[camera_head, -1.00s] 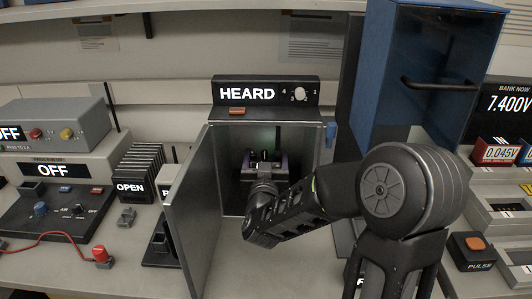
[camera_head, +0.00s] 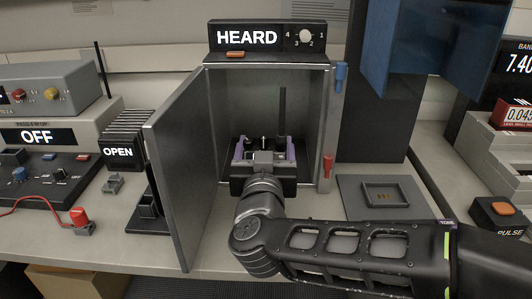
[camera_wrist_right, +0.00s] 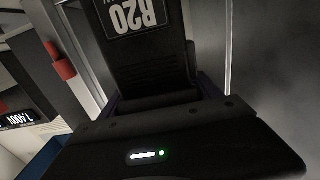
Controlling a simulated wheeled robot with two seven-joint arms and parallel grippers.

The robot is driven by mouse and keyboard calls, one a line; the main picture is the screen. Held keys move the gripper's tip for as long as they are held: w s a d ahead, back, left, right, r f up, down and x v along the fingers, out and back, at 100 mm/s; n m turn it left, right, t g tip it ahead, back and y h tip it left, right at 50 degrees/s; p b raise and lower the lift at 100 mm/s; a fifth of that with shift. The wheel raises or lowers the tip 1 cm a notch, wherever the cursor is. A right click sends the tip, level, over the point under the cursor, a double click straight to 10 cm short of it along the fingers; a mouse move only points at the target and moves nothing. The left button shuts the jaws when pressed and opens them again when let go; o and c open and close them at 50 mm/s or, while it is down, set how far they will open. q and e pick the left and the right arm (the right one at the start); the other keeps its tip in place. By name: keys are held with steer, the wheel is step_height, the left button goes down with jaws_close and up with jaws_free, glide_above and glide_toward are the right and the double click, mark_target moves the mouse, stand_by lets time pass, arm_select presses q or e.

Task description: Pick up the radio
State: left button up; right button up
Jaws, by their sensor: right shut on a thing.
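The radio, black with a white-bordered "R20" label, shows in the right wrist view (camera_wrist_right: 145,50). In the head view its dark antenna (camera_head: 282,112) stands up inside the open grey metal box (camera_head: 335,125); its body is mostly hidden by my gripper. My right gripper (camera_head: 264,146), with purple-edged fingers, reaches into the box from the front and is shut on the radio. My left gripper is not in view.
The box door (camera_head: 175,170) stands open to the left. A sign reading "HEARD" (camera_head: 245,37) sits on top. Red (camera_head: 328,165) and blue (camera_head: 341,75) pieces are on its right edge. A grey tray (camera_head: 350,195) lies right of it.

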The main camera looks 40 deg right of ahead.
steer(key=shift+s+a, duration=0.35)
steer(key=shift+s, duration=0.05)
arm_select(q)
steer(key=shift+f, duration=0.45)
arm_select(e)
steer(key=shift+d, duration=0.15)
